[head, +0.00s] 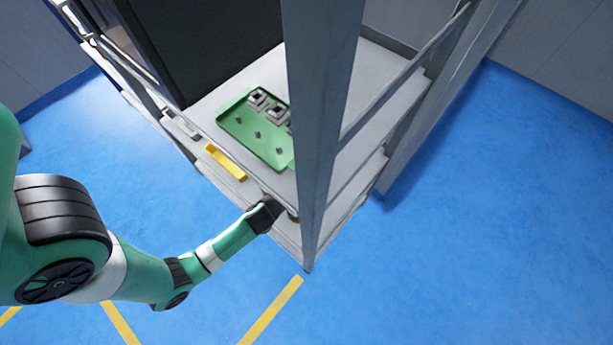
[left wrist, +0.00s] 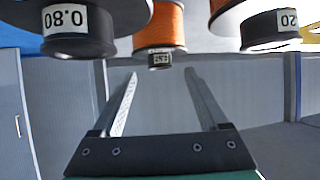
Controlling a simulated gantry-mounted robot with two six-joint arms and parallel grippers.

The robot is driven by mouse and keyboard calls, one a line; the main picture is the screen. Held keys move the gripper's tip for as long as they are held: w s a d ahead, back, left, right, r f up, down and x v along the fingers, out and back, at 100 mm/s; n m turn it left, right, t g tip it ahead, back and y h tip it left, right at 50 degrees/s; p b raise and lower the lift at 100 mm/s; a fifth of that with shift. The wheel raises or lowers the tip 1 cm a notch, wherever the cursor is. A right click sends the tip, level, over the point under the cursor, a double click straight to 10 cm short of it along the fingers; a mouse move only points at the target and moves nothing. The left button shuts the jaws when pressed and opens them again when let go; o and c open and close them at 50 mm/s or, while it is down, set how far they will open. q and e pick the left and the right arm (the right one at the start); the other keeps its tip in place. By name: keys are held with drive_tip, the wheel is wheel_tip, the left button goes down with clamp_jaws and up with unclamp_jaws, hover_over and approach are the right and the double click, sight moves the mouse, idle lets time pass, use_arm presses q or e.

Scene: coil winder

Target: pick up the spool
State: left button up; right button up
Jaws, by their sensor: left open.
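In the left wrist view, a spool of orange wire (left wrist: 160,22) with a dark end flange hangs at the top centre. Its small label is too blurred to read. My left gripper (left wrist: 160,74) is open and empty, its two fingers spread on either side of the line to this spool. The spool appears just beyond the fingertips, not between them. In the head view my left arm reaches to the rack's lower edge beside a grey post, and the fingers and spools there are mostly hidden. My right gripper is in neither view.
A dark spool labelled 0.80 (left wrist: 78,30) is close on the left, and another spool (left wrist: 268,28) on the right. A grey post (head: 318,120) stands beside my wrist.

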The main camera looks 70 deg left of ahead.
use_arm(q)
drive_tip(key=x, duration=0.3)
drive_tip(key=shift+w+a+f+b, duration=0.2)
drive_tip(key=shift+b, duration=0.2)
clamp_jaws()
idle(0.9)
drive_tip(key=shift+r, duration=0.1)
